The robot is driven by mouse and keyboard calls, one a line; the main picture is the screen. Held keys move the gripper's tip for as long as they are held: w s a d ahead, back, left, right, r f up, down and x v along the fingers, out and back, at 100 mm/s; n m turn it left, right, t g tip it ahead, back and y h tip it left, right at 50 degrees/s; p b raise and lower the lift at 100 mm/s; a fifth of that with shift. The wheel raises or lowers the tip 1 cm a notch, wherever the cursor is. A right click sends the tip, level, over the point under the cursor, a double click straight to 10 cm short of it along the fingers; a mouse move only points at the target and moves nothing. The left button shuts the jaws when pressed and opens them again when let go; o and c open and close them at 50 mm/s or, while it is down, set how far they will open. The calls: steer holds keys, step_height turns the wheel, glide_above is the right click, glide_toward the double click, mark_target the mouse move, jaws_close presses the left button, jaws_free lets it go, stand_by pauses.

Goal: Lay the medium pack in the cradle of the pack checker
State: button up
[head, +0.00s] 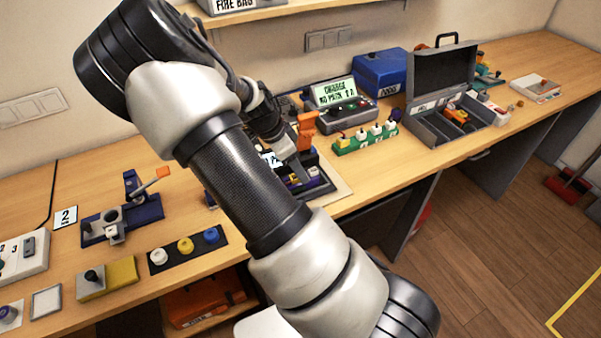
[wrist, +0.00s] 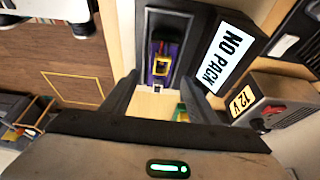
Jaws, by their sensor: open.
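The pack checker shows in the wrist view as a dark unit with a white screen (wrist: 227,58) reading NO PACK. Beside the screen is a dark grey tray-like recess (wrist: 180,30), which looks like its cradle. A purple piece with a yellow frame (wrist: 161,67) sits in the recess; I cannot tell whether it is the medium pack. My gripper (wrist: 162,88) is open, its two fingers apart on either side of this piece, with nothing visibly held. In the head view my arm hides most of the checker; part of its dark base (head: 318,187) shows.
A charger (head: 338,100) reading CHARGE NO PACK stands behind, with a green rack (head: 365,140) of plugs and an open grey case (head: 445,125) to the right. A blue clamp fixture (head: 125,220) and a dark strip of buttons (head: 187,248) lie left. A 12 V box (wrist: 270,100) flanks the checker.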

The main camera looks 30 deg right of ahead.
steer(key=s+a+r+n+t+y, duration=0.1)
steer(key=s+a+r+n+y, duration=0.2)
steer(key=s+a+r+n, duration=0.5)
steer(key=s+a+r+n+t+y, duration=0.1)
steer(key=s+a+r+y, duration=0.25)
steer(key=r, duration=0.85)
steer(key=s+r+n+t+h, duration=0.1)
steer(key=s+r+n, duration=0.2)
steer(key=s+n, duration=0.1)
steer(key=s+a+r+n+t+h, duration=0.1)
steer(key=s+r+n+t, duration=0.1)
steer(key=s+r+n, duration=0.2)
steer(key=s+n, duration=0.1)
steer(key=s, duration=0.2)
steer(key=shift+s+t, duration=0.25)
steer(key=shift+t, duration=0.05)
